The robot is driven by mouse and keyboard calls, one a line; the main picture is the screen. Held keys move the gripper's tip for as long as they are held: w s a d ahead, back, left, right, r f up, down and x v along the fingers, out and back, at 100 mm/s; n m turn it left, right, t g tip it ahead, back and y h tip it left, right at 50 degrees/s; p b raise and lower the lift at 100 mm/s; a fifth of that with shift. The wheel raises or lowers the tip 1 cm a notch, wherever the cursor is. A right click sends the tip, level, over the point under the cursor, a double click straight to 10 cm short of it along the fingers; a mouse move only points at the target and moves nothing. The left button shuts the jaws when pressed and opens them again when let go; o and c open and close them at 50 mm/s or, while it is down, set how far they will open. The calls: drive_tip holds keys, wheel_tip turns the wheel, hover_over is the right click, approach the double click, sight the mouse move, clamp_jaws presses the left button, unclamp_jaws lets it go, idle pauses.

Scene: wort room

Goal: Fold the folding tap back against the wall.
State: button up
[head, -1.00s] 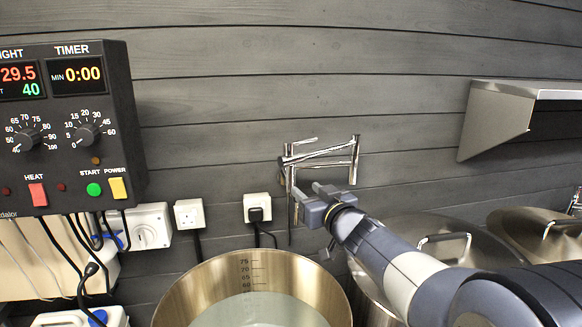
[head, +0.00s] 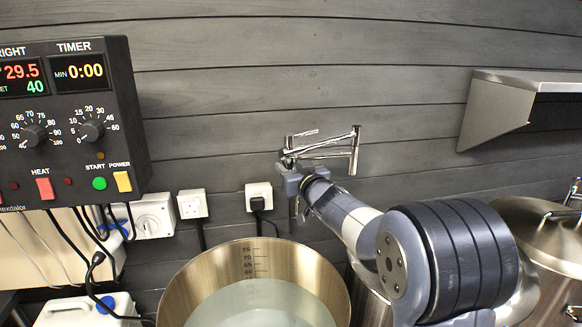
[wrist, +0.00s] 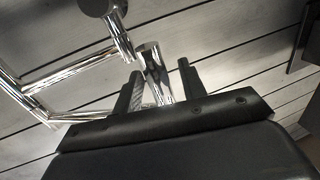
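The chrome folding tap (head: 354,152) is on the grey plank wall, with its jointed tubes reaching left and a thin end hanging down behind my gripper. My gripper (head: 284,172) is at the tap's left end and hides part of it. In the wrist view, the tap's bright tube (wrist: 152,68) runs down between the two dark fingers of my gripper (wrist: 158,76). The fingers stand apart, with a gap visible between the tube and the right finger. I cannot tell whether the left finger touches the tube.
A large steel pot (head: 178,287) with liquid stands below the tap. A control box (head: 122,85) is on the left wall, with sockets (head: 193,204) and cables beneath. A metal shelf (head: 500,110) juts out at right above a lidded pot (head: 530,240). The wall above the tap is clear.

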clamp_jaws()
idle(0.3)
idle(0.3)
drive_tip(key=shift+w+a+f+b, duration=0.2)
drive_tip(key=shift+w+b, duration=0.15)
drive_tip(key=shift+b, duration=0.65)
drive_tip(key=w+a+m+t+h+b, duration=0.1)
drive_tip(key=w+a+m+h+b, duration=0.2)
drive_tip(key=w+b, duration=0.7)
drive_tip(key=shift+a+r+h+b, duration=0.4)
drive_tip(key=shift+h+b, duration=0.15)
drive_tip(key=shift+h, duration=0.15)
